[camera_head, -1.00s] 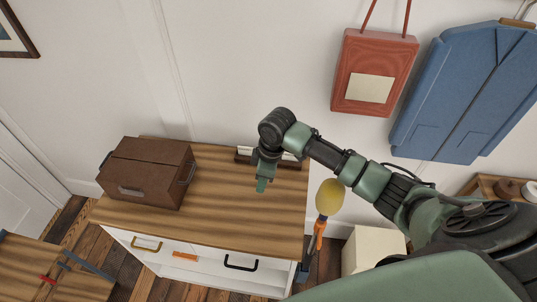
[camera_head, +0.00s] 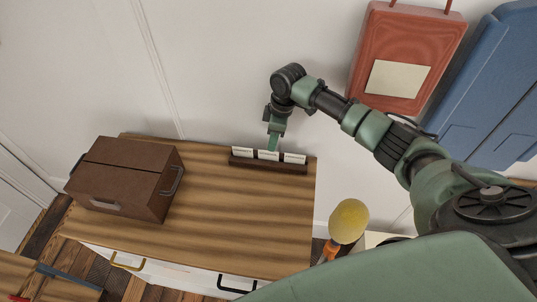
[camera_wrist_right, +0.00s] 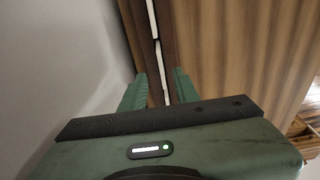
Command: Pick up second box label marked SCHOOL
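Several white label cards stand in a dark wooden holder (camera_head: 268,166) at the back edge of the wooden cabinet top. Three show in the head view: a left card (camera_head: 243,153), a middle card (camera_head: 268,155) and a right card (camera_head: 294,158). Their writing is too small to read. My right gripper (camera_head: 272,145) points down just above the middle card. In the right wrist view its two fingers (camera_wrist_right: 159,88) are apart, with the holder (camera_wrist_right: 143,40) and the thin white card edges (camera_wrist_right: 157,55) running between and beyond them. It holds nothing visible. My left gripper is out of view.
A brown lidded box (camera_head: 125,178) stands on the left of the cabinet top (camera_head: 235,215); the middle of the top is clear. The wall rises close behind the holder. A red bag (camera_head: 408,55) and blue garment bag (camera_head: 490,95) hang right.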

